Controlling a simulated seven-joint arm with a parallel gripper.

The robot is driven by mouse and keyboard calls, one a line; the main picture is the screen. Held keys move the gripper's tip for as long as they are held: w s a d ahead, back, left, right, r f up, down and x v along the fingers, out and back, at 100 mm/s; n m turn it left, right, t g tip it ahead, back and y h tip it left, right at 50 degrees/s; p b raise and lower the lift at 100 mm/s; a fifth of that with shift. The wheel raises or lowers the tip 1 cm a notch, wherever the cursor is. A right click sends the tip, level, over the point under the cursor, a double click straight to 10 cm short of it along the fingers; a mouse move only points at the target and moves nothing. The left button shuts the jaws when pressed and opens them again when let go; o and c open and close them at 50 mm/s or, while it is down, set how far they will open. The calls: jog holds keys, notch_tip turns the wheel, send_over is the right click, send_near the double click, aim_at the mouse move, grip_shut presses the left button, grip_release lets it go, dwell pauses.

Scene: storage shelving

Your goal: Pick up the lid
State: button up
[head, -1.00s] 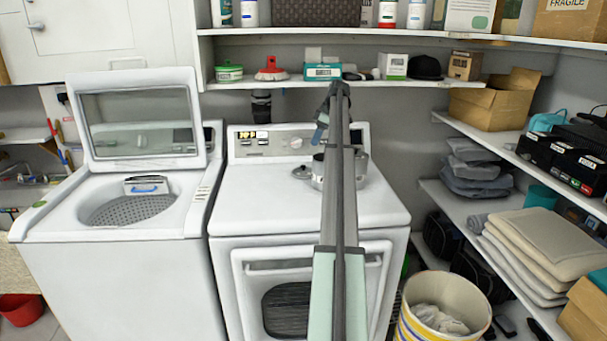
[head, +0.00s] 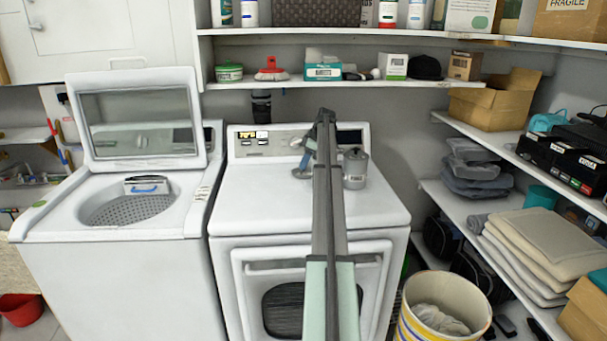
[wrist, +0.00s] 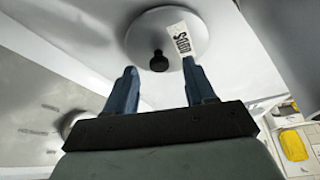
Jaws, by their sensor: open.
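The lid is a round pale grey disc (wrist: 150,30) with a black knob and a white label in the wrist view. It appears to lie on the white top of the dryer. In the head view the lid (head: 300,174) is a small grey shape, partly covered by my gripper (head: 306,160). In the wrist view my gripper (wrist: 160,90) is open, with two blue fingers apart. The fingertips are close to the lid's knob side, and nothing is between them. I cannot tell whether they touch the lid.
A grey labelled metal container (head: 355,172) stands on the dryer top (head: 265,195), right of my arm and partly hidden by it. The control panel (head: 270,142) rises behind. A loaded shelf (head: 290,84) hangs above. An open-lidded washer (head: 115,205) stands left. The dryer's front left is clear.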

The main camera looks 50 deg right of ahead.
jog(key=shift+w+a+f, duration=0.1)
jog(key=shift+w+f, duration=0.1)
jog(key=shift+f, duration=0.5)
grip_shut()
